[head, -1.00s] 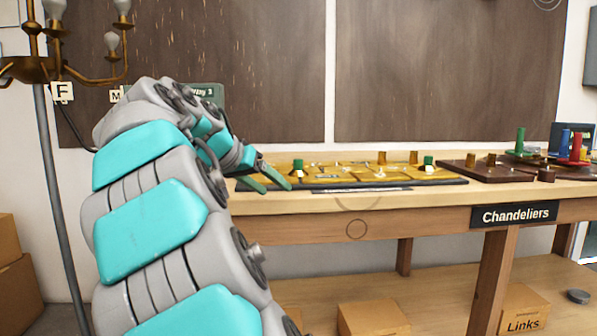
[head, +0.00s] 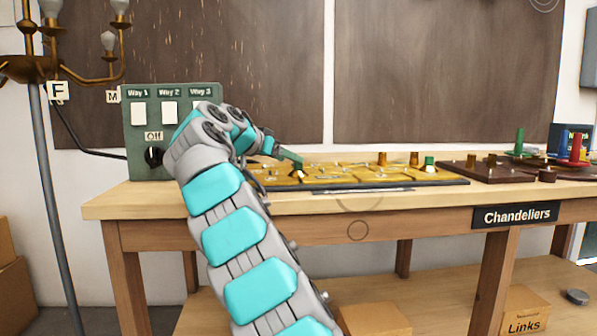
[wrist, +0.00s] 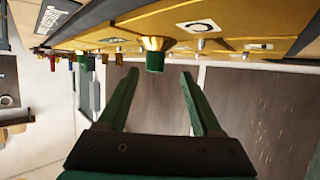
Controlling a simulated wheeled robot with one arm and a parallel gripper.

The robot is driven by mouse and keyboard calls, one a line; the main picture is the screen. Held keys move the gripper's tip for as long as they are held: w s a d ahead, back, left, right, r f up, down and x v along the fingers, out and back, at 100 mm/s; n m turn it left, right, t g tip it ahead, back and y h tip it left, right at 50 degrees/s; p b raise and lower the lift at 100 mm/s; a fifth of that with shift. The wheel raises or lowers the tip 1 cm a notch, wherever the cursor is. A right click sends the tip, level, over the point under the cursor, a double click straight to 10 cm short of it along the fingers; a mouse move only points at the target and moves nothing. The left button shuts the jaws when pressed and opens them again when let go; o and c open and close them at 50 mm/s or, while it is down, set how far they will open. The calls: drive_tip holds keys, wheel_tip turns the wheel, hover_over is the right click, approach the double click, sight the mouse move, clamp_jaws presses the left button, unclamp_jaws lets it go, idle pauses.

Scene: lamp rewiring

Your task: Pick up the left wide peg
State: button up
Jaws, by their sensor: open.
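The left wide peg, with a flared brass base and a green top, stands on the left part of the gold board. In the wrist view, which is upside down, the peg (wrist: 153,50) points down from the board between the lines of my fingers. My gripper (wrist: 159,74) is open and empty, its green fingers on either side of the green top's line, just short of the brass base. In the head view my gripper (head: 288,157) is at the peg (head: 298,174) and partly hides its green top. Contact cannot be told.
The gold board (head: 345,181) lies on the wooden bench (head: 400,200), with another green-topped peg (head: 429,163) at its right. A dark board (head: 510,171) with coloured spools is farther right. A green switch box (head: 143,140) stands left, behind my arm.

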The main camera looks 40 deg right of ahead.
sight(298, 170)
drive_tip(key=x, duration=0.5)
drive_tip(key=shift+s+f, duration=0.3)
drive_tip(key=shift+s, duration=0.05)
drive_tip(key=shift+c, duration=0.3)
clamp_jaws()
